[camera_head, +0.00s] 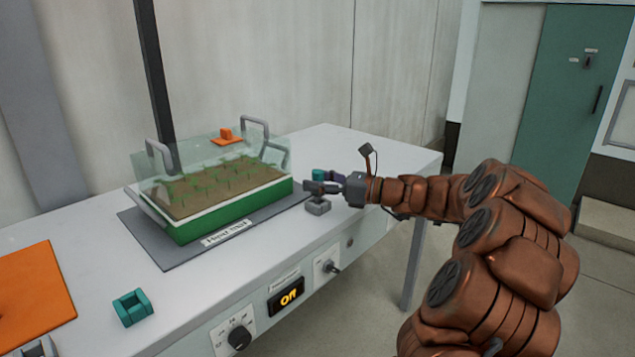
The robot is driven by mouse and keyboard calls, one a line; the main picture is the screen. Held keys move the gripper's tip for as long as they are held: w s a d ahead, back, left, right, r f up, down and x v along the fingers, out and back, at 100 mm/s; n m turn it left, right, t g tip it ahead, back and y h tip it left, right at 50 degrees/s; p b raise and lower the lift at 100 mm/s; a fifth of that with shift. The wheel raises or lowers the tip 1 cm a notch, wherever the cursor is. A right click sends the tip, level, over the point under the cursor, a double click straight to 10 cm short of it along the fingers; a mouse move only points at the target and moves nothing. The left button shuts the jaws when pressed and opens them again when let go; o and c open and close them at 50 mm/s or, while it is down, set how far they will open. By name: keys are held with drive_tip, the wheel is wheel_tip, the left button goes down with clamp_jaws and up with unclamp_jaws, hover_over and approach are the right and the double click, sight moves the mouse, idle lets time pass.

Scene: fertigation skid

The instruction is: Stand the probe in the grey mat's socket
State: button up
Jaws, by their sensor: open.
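The grey mat (159,250), labelled as a heat mat, lies on the bench under a green planting tray. A small grey block (318,208), perhaps the socket, stands by the mat's right end, just below my gripper. My gripper (320,185) is open, reaching in from the right over the bench. A small teal piece (318,175) with purple beside it shows at the fingers. It may be the probe or part of it; the fingers partly hide it, and I cannot tell whether they touch it.
The green tray (190,229) of seedlings has a clear lid with grey handles and an orange vent. A teal cradle (132,307) and an orange mat (40,290) are at left. The bench front has a dial (239,339), a display reading "Off" (289,298) and a switch (330,266).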

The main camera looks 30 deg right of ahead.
drive_tip(key=shift+s+d+r, duration=0.15)
drive_tip(key=shift+s, duration=0.05)
drive_tip(key=p+v, duration=0.2)
drive_tip(key=v, duration=0.9)
drive_tip(key=shift+s, duration=0.25)
